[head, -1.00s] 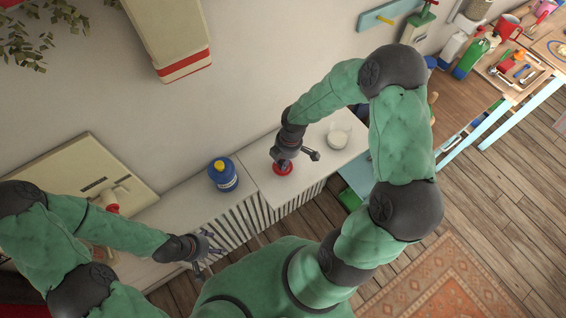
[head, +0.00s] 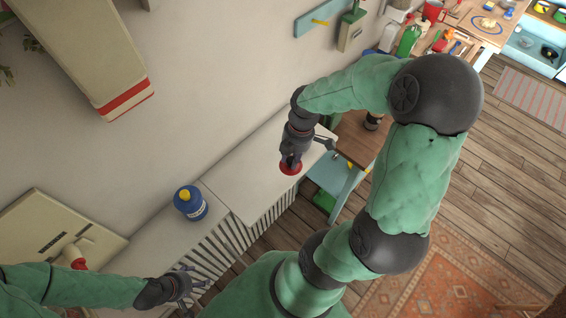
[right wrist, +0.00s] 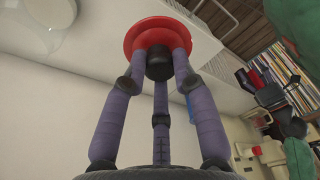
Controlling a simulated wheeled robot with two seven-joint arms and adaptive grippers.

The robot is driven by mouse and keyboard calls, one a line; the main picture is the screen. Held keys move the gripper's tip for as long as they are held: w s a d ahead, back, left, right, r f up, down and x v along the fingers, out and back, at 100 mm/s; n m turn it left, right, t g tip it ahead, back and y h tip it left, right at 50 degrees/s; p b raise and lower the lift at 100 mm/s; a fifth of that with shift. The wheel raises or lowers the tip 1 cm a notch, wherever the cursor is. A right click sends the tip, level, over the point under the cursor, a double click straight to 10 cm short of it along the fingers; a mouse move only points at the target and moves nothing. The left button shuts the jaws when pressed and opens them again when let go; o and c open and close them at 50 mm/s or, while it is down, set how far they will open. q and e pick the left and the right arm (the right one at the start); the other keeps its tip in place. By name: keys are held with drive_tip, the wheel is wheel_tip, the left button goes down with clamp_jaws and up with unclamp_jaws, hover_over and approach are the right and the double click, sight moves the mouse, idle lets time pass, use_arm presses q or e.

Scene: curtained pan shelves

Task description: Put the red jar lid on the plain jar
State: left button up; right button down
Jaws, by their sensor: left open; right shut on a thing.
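The red jar lid (head: 291,169) is held in my right gripper (head: 292,158), above the right part of the white shelf top. In the right wrist view the fingers close on the lid (right wrist: 150,27), which hides part of what is behind it. A pale, glassy round thing (right wrist: 40,32) at the top left of that view looks like the plain jar. In the head view the plain jar is hidden, seemingly behind my right gripper and forearm. I cannot tell how high the lid is over the shelf. My left gripper (head: 185,283) is open and empty at the lower left.
A cream box (head: 50,235) is at the left. A blue stool-like piece (head: 335,172) and a wooden table (head: 358,140) stand beyond the shelf's right end.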

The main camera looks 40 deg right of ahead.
drive_tip(key=w+d+r+m+p, duration=0.1)
drive_tip(key=w+d+r+m, duration=0.3)
drive_tip(key=w+d, duration=0.5)
drive_tip(key=d, duration=0.4)
drive_tip(key=shift+w+d+t, duration=0.25)
drive_tip(key=shift+d+t, duration=0.05)
drive_tip(key=shift+f+b, duration=1.6)
drive_tip(key=shift+f, duration=0.6)
drive_tip(key=shift+f+b, duration=0.5)
drive_tip(key=shift+f, duration=0.2)
drive_tip(key=c, duration=0.9)
unclamp_jaws()
drive_tip(key=shift+r, duration=0.1)
